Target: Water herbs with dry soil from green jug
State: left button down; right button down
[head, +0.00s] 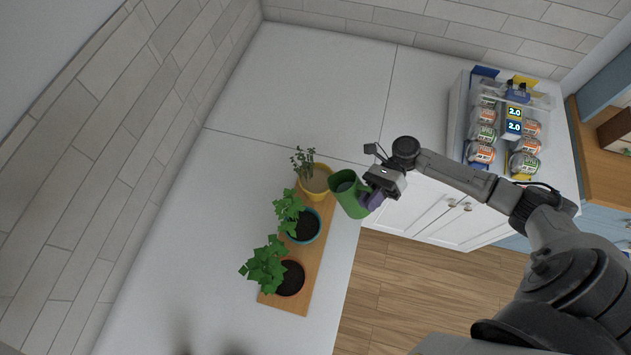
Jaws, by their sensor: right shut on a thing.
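My right gripper (372,190) is shut on the green jug (346,196) and holds it at the counter's front edge, beside the yellow pot. The jug looks tilted; I cannot tell whether water is leaving it. The yellow pot (318,194) has pale, light brown soil (316,179) and a thin herb (303,163). The teal pot (317,236) has dark soil and a leafy herb (289,212). The third, reddish pot (300,289) also has dark soil and a leafy herb (264,264). My left gripper is not in view.
The pots stand in a row on a wooden board (283,304) on the white counter (215,215). A clear display case (500,130) with several wrapped items and 2.0 labels stands at right. The counter left of and behind the pots is clear.

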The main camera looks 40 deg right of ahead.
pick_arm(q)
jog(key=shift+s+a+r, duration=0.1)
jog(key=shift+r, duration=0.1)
pick_arm(e)
jog(key=shift+a+r, duration=0.1)
jog(key=shift+r, duration=0.2)
jog(key=shift+w, duration=0.2)
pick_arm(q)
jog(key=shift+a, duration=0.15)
pick_arm(e)
jog(key=shift+w+a, duration=0.1)
jog(key=shift+w, duration=0.1)
jog(key=shift+w+a, duration=0.25)
jog(key=shift+w, duration=0.35)
pick_arm(q)
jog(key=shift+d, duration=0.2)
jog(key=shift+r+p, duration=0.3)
jog(key=shift+p, duration=0.2)
pick_arm(e)
jog(key=shift+w+r+m, duration=0.15)
jog(key=shift+r+m, duration=0.15)
jog(key=shift+r, duration=0.05)
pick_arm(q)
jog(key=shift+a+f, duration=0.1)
